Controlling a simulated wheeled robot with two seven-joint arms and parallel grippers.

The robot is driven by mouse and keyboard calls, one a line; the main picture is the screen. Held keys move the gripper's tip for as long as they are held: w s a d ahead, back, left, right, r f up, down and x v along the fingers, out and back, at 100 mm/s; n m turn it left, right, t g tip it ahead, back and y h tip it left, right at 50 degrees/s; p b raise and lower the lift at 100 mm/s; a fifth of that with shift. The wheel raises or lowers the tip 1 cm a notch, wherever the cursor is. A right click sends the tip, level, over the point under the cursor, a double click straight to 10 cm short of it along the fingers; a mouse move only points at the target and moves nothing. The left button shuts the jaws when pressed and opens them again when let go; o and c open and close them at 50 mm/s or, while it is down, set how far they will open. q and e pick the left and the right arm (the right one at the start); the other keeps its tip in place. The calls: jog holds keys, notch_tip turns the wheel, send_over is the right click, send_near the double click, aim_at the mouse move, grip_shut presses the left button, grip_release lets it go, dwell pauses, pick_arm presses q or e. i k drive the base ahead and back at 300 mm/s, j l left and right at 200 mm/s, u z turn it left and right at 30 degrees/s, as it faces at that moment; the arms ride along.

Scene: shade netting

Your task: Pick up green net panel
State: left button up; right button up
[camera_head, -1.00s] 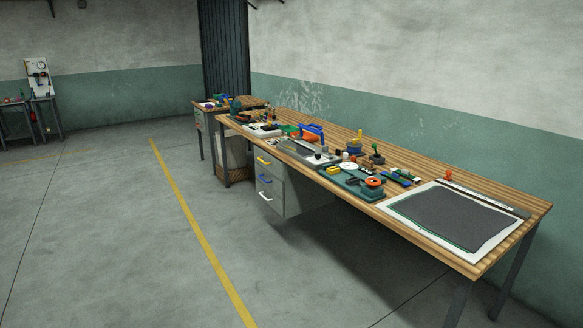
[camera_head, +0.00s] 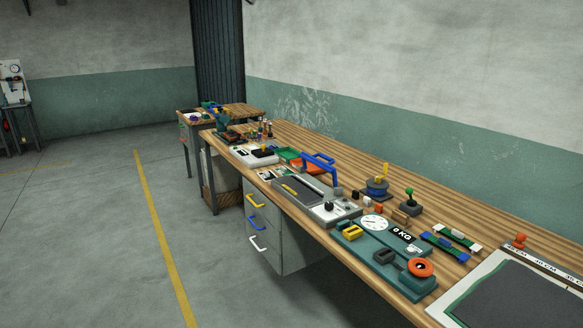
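A dark grey sheet (camera_head: 518,299) lies flat on a white board (camera_head: 446,309) at the near right end of the long workbench, in the head view. A thin green edge shows along the sheet's left side. The frame's right and bottom edges cut off part of the sheet and board. I cannot tell whether this is the green net panel or whether a green layer lies under the dark one. Neither of my grippers is in view.
The wooden workbench (camera_head: 343,174) runs along the wall. Drawers (camera_head: 262,220) hang below. The floor (camera_head: 80,240) at left is clear.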

aim_at(282, 170)
jog(key=i+l+u, duration=0.1)
jog(key=i, duration=1.15)
